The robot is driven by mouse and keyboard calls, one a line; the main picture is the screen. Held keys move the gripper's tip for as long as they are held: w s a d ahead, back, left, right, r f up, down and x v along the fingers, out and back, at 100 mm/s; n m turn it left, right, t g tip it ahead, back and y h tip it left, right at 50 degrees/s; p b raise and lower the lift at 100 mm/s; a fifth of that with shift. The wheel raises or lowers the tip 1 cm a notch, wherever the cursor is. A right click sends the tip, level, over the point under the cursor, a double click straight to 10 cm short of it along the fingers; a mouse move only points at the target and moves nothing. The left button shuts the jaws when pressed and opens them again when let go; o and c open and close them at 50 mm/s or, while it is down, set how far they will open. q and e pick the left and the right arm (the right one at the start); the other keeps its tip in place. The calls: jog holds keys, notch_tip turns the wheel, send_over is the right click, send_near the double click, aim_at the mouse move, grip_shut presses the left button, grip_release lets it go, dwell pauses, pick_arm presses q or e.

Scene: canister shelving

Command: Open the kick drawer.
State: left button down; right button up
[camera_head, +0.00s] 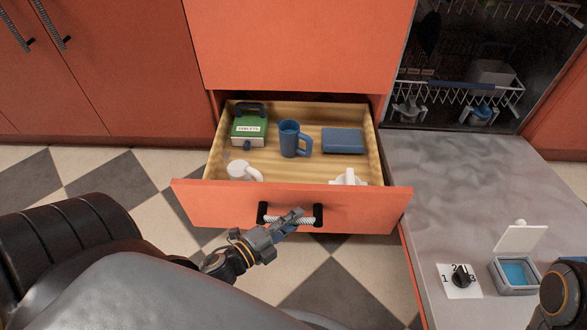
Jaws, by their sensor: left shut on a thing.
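The kick drawer (375,205) is a low wooden drawer with an orange front, and it stands pulled out from under the orange cabinet. Its handle (308,221) is a light ribbed bar between two black mounts. My left gripper (293,220) is shut on the handle, near its middle. Inside the drawer are a green tablets box (250,128), a blue mug (291,139), a blue box (343,140), a white mug (241,171) and a white item (347,177) partly hidden by the front. My right gripper is not in view.
The dishwasher door (460,185) lies folded down at the right, close to the drawer's right side. It carries a dial and a small lidded blue compartment (515,272). Dishwasher racks (470,90) show behind it. Checkered floor (100,175) is clear at the left.

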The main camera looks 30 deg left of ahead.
pick_arm(q)
jog(key=c, duration=1.2)
grip_release()
jog(key=shift+s, duration=0.1)
jog(key=v, duration=1.1)
jog(key=shift+s, duration=0.35)
jog(key=shift+r, duration=0.2)
